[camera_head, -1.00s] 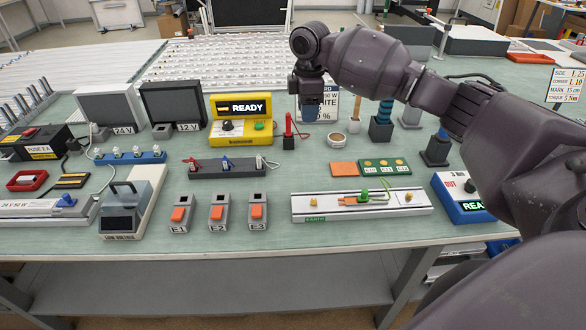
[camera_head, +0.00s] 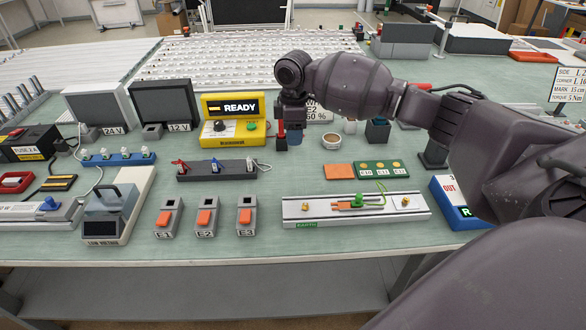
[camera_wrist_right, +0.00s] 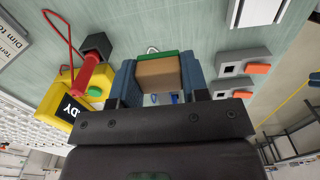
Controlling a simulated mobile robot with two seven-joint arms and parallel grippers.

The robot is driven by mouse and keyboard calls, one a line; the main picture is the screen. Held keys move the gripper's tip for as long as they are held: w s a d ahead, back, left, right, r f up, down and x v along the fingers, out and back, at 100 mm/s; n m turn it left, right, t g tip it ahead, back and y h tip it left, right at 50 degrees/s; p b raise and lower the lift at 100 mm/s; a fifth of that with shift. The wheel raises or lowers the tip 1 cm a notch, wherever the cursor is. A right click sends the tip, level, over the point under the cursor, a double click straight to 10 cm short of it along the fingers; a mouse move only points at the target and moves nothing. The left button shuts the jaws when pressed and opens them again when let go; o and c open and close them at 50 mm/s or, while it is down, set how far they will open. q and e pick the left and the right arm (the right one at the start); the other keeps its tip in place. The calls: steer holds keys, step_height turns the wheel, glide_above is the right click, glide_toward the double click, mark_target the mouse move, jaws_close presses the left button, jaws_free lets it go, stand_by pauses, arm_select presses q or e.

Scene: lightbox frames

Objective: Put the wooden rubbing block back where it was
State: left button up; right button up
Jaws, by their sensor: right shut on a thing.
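The wooden rubbing block (camera_wrist_right: 158,73) is light brown with a green layer on one face. In the right wrist view it sits between the two blue fingers of my right gripper (camera_wrist_right: 160,82), which is shut on it. In the head view my right gripper (camera_head: 293,128) hangs over the bench, just right of the yellow READY tester and behind the grey socket strip. The block cannot be made out there. My left gripper is not in view.
The yellow tester (camera_head: 232,139) and a red probe in a dark stand (camera_head: 281,143) are close beside the gripper. A small round pot (camera_head: 328,140), an orange pad (camera_head: 338,171) and a silver rail (camera_head: 315,215) lie to the right.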

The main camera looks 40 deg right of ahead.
glide_above(294, 174)
step_height(294, 174, down, 5)
steer(key=shift+f, duration=0.1)
steer(key=shift+f+b, duration=0.3)
steer(key=shift+f, duration=0.7)
steer(key=shift+f+b, duration=0.45)
steer(key=shift+f, duration=1.85)
steer(key=shift+f, duration=0.2)
steer(key=o, duration=1)
steer(key=shift+c, duration=0.2)
steer(key=shift+r, duration=0.2)
